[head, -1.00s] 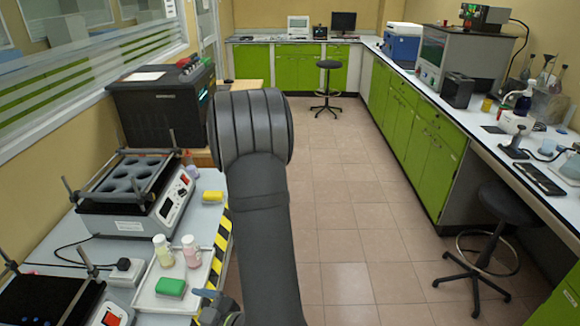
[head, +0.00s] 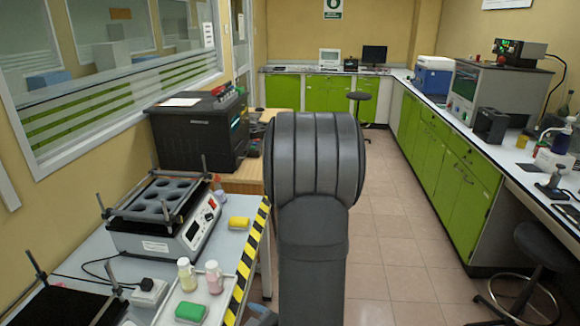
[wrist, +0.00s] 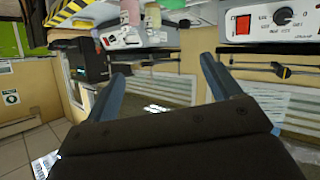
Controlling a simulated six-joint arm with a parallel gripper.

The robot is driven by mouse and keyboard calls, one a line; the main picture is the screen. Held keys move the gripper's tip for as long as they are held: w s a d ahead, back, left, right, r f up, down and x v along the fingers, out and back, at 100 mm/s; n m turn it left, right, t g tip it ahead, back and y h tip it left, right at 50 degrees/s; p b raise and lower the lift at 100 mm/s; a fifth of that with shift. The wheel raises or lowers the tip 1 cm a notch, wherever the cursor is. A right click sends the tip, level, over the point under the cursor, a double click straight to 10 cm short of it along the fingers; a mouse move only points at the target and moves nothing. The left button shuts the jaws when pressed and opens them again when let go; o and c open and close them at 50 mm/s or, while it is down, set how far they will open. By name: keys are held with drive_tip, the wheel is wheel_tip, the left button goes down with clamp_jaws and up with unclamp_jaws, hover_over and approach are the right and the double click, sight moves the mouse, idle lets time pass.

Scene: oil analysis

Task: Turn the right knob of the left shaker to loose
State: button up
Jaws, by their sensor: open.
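Two shakers stand on the left bench in the head view. The nearer one, with a flat black platform (head: 65,303), is cut off at the lower left corner, and its front is out of view there. The farther shaker (head: 165,222) has a tray with round holes. In the wrist view a white control panel (wrist: 265,36) fills the top right, with a red switch (wrist: 243,24) and a round black-and-white knob (wrist: 284,15). The panel's top and right side are cut off. My gripper (wrist: 163,66) is open and empty, its fingers apart from the panel.
A white tray (head: 171,316) holds two small bottles (head: 199,276) and a green block (head: 190,312). Thin metal posts (head: 36,265) rise from the nearer shaker. The aisle floor (head: 400,225) is clear.

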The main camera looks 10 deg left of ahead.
drive_tip(key=c, duration=0.7)
drive_tip(key=s+a+r+n+g+y, duration=0.2)
drive_tip(key=s+a+n+g+y, duration=0.45)
drive_tip(key=s+a, duration=0.6)
drive_tip(key=shift+m+g+y, duration=0.45)
drive_tip(key=shift+m+g, duration=0.3)
drive_tip(key=shift+m, duration=0.1)
drive_tip(key=a, duration=1)
drive_tip(key=s+a, duration=0.1)
drive_tip(key=a, duration=0.5)
drive_tip(key=shift+s+r, duration=0.1)
drive_tip(key=shift+r, duration=0.05)
drive_tip(key=c, duration=1)
